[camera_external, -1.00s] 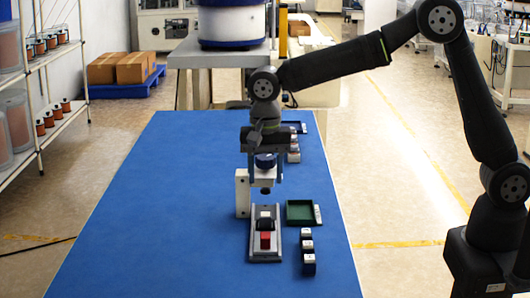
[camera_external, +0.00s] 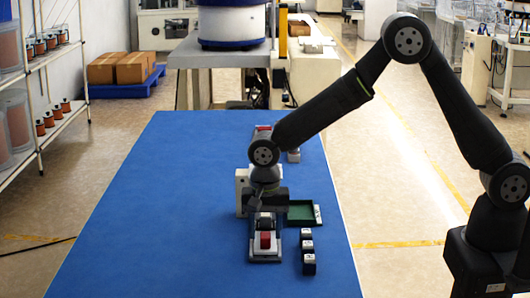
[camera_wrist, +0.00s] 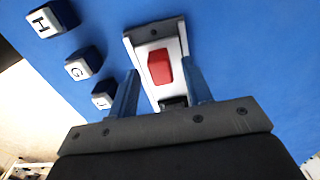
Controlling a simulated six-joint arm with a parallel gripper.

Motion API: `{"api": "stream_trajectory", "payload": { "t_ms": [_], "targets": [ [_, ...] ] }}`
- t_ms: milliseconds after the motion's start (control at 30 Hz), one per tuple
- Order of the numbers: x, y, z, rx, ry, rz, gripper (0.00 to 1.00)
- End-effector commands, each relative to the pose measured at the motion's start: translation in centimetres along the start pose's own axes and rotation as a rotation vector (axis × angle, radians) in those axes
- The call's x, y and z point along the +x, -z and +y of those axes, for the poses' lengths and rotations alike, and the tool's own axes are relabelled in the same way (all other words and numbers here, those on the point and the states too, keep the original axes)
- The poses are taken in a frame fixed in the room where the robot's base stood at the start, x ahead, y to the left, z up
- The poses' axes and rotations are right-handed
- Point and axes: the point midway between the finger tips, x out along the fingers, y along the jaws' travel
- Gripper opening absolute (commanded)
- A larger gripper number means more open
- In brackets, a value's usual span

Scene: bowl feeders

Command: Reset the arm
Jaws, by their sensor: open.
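My gripper (camera_external: 265,212) is open over the far part of a grey fixture plate (camera_external: 265,259) on the blue table. In the wrist view, my gripper (camera_wrist: 160,68) has its two fingers apart, one on each side of the plate (camera_wrist: 155,35). A red block (camera_external: 265,240) lies on the plate and also shows in the wrist view (camera_wrist: 160,67). A dark block (camera_wrist: 173,102) on the plate is partly hidden by the gripper body. I cannot tell whether the fingers touch anything.
A green tray (camera_external: 300,214) lies right of the gripper. Several dark blocks with white lettered tops, one marked H (camera_wrist: 45,20) and one G (camera_wrist: 78,68), stand in a row right of the plate in the external view. The table's left side (camera_external: 150,220) is clear.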

Motion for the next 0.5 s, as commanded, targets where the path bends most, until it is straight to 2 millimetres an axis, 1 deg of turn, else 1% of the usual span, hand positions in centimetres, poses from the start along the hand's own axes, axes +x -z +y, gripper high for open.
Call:
{"api": "stream_trajectory", "payload": {
  "t_ms": [33,200,300,500],
  "targets": [
    [0.8,0.0,0.1,0.0,-0.002,0.0,0.45],
    [2.1,0.0,0.0,0.0,-0.001,0.0,0.45],
    [2.4,0.1,0.0,0.0,0.0,0.0,0.45],
    [2.3,0.2,0.0,0.0,0.0,0.0,0.45]
  ]
}}
